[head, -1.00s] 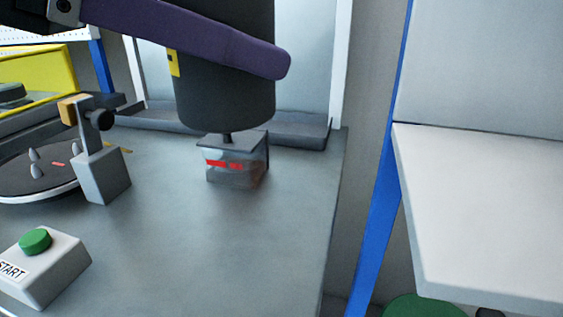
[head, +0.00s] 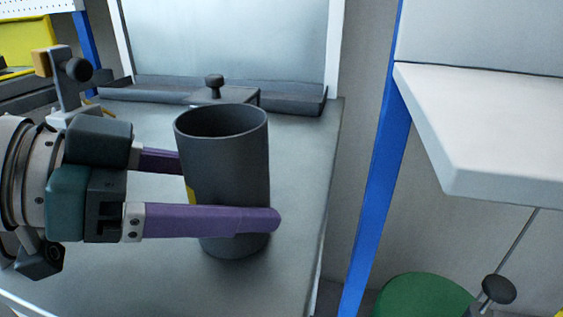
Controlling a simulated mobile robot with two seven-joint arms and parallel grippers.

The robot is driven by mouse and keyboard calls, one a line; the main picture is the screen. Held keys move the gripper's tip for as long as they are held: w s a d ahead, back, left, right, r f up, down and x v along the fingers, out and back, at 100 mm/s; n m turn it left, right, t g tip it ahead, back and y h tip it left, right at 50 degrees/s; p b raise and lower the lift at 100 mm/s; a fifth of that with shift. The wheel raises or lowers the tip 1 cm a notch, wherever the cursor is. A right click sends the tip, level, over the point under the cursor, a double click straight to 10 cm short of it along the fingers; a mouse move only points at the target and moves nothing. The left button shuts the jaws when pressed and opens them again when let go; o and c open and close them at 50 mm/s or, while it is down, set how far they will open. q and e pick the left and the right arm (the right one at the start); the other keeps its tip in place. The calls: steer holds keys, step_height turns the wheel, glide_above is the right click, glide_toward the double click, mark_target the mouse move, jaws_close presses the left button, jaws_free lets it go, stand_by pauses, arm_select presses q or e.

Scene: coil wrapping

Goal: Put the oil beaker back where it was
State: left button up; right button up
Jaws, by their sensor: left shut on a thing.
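The oil beaker (head: 225,160) is a dark grey, open-topped cylinder with a small yellow patch on its left side. It is upright in the middle of the head view. My left gripper (head: 230,190) comes in from the left, its purple fingers shut around the beaker, one in front and one behind. The beaker's base is low over the grey bench top (head: 120,255); I cannot tell whether it touches. My right gripper is not in view.
A box with a black knob (head: 214,84) stands behind the beaker, mostly hidden. A dark ledge (head: 300,97) runs along the back. A blue post (head: 375,190) and a white shelf (head: 490,130) stand at right. A green round seat (head: 425,297) is low at right.

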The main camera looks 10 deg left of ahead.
arm_select(q)
steer(key=shift+f, duration=0.15)
steer(key=o, duration=1.5)
steer(key=shift+r, duration=0.2)
steer(key=v, duration=1.2)
steer(key=shift+r, duration=0.1)
